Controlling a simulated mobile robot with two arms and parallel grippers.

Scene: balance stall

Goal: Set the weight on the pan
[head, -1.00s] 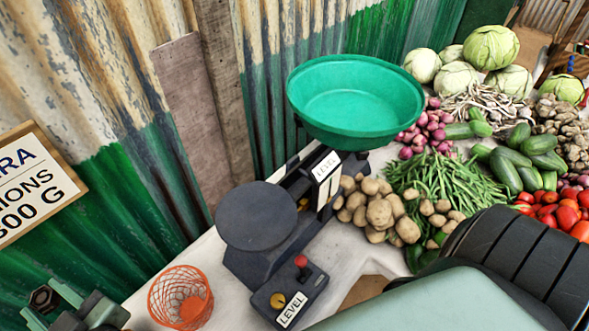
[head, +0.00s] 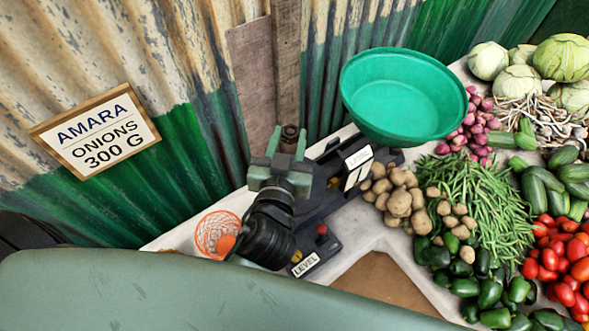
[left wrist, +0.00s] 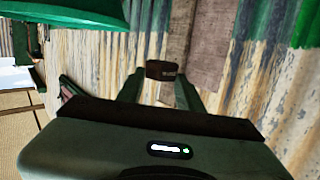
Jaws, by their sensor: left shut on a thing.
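The weight (head: 290,132), a small dark brown piece, is held between the fingertips of my left gripper (head: 287,148). In the left wrist view the weight (left wrist: 162,70) sits between the two fingers of the gripper (left wrist: 160,82), with faint lettering on it. The gripper is above the near end of the dark balance scale (head: 335,205) and hides its flat dark weight pan. The weight appears raised, apart from the scale. The scale's large green bowl (head: 403,95) looks empty at the far end. My right gripper is not in view.
An orange wire basket (head: 212,232) stands left of the scale. Potatoes (head: 398,200), green beans (head: 480,205) and tomatoes (head: 560,265) crowd the right. A sign reading AMARA ONIONS 300 G (head: 97,130) hangs on the corrugated wall behind.

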